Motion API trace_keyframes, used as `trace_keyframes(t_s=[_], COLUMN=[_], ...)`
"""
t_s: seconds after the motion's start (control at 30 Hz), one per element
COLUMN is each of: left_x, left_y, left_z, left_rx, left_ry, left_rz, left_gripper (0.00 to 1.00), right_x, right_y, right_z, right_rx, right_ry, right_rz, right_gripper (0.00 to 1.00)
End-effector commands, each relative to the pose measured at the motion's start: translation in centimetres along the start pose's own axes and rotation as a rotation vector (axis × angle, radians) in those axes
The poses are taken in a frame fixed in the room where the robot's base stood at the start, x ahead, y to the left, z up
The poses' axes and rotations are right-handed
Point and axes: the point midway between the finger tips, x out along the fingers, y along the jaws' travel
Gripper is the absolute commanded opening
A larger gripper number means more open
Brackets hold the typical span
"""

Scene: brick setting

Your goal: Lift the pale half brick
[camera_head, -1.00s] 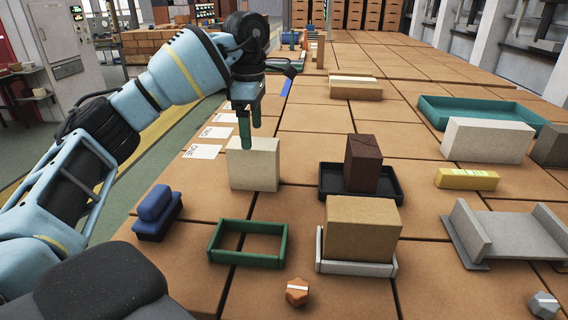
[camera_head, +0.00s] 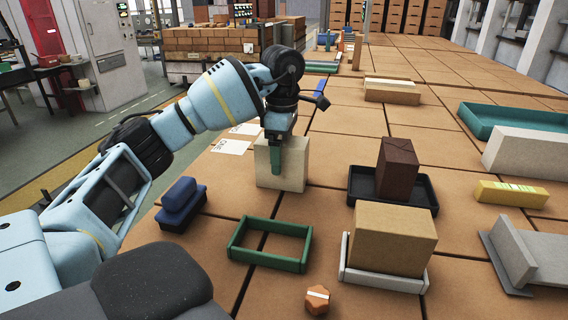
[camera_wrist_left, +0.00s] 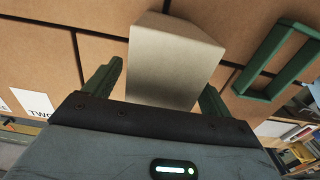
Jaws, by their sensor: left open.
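The pale half brick (camera_head: 294,165) stands upright on the brown tiled surface, left of the dark brick in the head view. My left gripper (camera_head: 279,163) is open and points down at it, with one green finger in front of the brick's near face. In the left wrist view, the pale half brick (camera_wrist_left: 172,60) lies between the two spread green fingers of my left gripper (camera_wrist_left: 160,88), with visible gaps on both sides. The far finger is mostly hidden in the head view. My right gripper is not in view.
A green frame (camera_head: 270,262) and a blue block-shaped holder (camera_head: 181,215) lie nearer. To the right are a dark brick (camera_head: 397,168) in a black tray (camera_head: 423,205) and a tan brick (camera_head: 392,238) in a pale tray (camera_head: 385,281). An orange knob (camera_head: 317,299) lies in front.

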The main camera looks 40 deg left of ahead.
Motion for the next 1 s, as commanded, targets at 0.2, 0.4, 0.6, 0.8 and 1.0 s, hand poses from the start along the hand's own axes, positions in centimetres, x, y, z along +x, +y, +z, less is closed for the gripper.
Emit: trace_keyframes(t_s=[0.2,0.4,0.6,0.8,1.0], left_x=[0.41,0.42,0.42,0.41,0.28], left_y=[-0.04,-0.04,-0.04,-0.04,-0.03], left_z=[0.00,0.01,0.01,0.02,0.03], left_rx=[0.001,0.001,0.001,0.001,0.001], left_ry=[-0.004,-0.004,-0.004,-0.004,-0.006], left_rz=[0.007,0.006,0.006,0.006,0.008], left_gripper=[0.84,0.74,0.48,0.22,0.15], right_x=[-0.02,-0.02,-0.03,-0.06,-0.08], right_y=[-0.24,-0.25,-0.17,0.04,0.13], right_z=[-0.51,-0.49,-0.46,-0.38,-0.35], right_rx=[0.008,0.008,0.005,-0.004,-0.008], right_ry=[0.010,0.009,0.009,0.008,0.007], right_rz=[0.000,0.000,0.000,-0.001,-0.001], right_gripper=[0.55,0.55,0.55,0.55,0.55])
